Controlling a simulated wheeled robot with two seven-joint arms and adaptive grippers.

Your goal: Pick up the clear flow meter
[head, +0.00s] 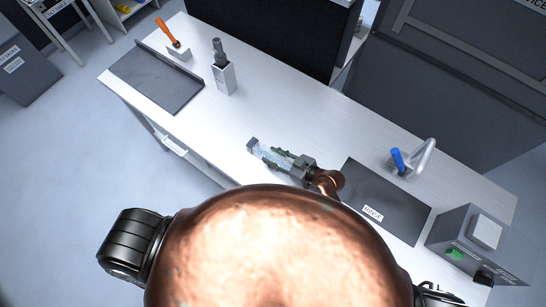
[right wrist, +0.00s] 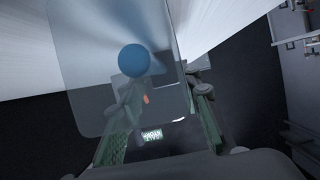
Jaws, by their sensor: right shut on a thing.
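The clear flow meter (head: 258,150) is a see-through block with a grey end, over the front middle of the white table in the head view. My right gripper (head: 277,157) is shut on it, with one finger along each side. In the right wrist view the flow meter (right wrist: 85,60) shows large as a clear body with a blue ball in it, between the two fingers of the right gripper (right wrist: 160,110). I cannot tell whether it touches the table. My left gripper is not in view.
On the white table (head: 300,105) stand a dark tray (head: 155,80), an orange-handled tool (head: 167,32) in a holder, and a grey-topped device (head: 223,75). On the right are a dark labelled mat (head: 385,195), a blue-handled item (head: 398,160) and a grey box (head: 470,240).

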